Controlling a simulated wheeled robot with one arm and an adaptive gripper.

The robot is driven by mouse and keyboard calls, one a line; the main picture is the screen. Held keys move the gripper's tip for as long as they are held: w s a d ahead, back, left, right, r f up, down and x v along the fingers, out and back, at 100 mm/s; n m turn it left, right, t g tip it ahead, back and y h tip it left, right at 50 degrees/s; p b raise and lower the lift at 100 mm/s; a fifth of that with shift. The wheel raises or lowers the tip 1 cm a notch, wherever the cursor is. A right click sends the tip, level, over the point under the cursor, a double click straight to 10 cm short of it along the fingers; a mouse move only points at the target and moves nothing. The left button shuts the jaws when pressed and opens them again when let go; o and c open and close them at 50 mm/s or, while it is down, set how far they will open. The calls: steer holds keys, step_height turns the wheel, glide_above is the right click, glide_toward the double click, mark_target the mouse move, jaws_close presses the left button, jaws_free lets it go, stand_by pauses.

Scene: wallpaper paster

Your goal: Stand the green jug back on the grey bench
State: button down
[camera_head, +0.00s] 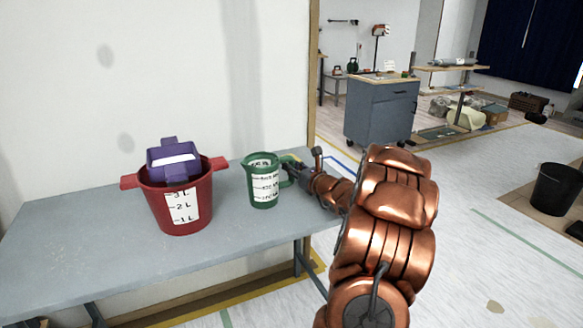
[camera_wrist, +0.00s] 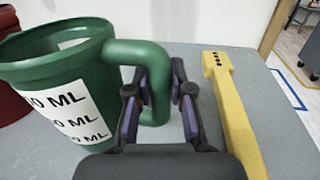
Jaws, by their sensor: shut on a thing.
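The green jug (camera_head: 262,186) is upright at the right part of the grey bench (camera_head: 110,240), with a white millilitre label on its front. Its base appears at the bench top; I cannot tell for sure whether it touches. My gripper (camera_head: 290,168) comes in from the right and is shut on the jug's handle. In the wrist view, my gripper (camera_wrist: 158,88) has one finger on each side of the green handle, and the jug (camera_wrist: 45,60) fills the left side.
A red bucket (camera_head: 183,217) with a purple container (camera_head: 172,160) in it stands left of the jug. A yellow tool (camera_wrist: 232,115) lies on the bench right of my gripper. The bench's left part is clear. A wall stands behind.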

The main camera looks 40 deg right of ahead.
steer(key=shift+f, duration=0.2)
steer(key=c, duration=1)
jaws_free()
steer(key=shift+c, duration=0.2)
steer(key=s+a, duration=0.1)
steer(key=s, duration=0.6)
steer(key=shift+s, duration=0.35)
steer(key=shift+a+f, duration=0.1)
steer(key=shift+f, duration=0.05)
